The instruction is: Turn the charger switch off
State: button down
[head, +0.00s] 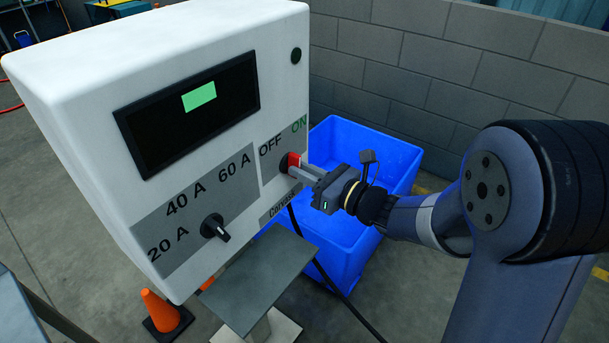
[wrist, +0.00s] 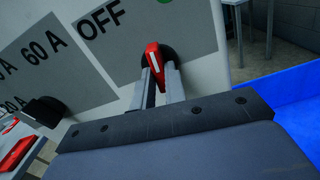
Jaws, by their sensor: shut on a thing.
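The white charger box (head: 180,45) stands at the left with a dark display (head: 185,115) showing a green patch. The red charger switch (head: 293,160) sits on its front under the OFF and ON labels. In the wrist view the red switch (wrist: 154,62), with a white mark, sits on a round black base. My gripper (head: 298,171) is at the switch, its two fingers shut on the red handle from both sides. The fingers also show in the wrist view (wrist: 158,75). In the wrist view the handle stands nearly upright, leaning slightly. The fingers partly hide the handle.
A black amp knob (head: 214,227) sits lower left on the panel. A blue crate (head: 350,143) stands on the floor behind my gripper, near a grey block wall (head: 430,70). A grey shelf (head: 258,282) juts below the box, and an orange cone (head: 160,310) stands nearby.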

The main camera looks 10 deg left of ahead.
jog(key=n+b, duration=0.7)
jog(key=b, duration=0.3)
jog(key=shift+f, duration=0.1)
jog(key=shift+n+b, duration=0.3)
jog(key=shift+b, duration=0.15)
jog(key=c, duration=1.4)
grip_release()
jog(key=shift+c, duration=0.2)
jog(key=v, duration=1)
jog(key=shift+s+d, duration=0.2)
jog(key=shift+d, duration=0.15)
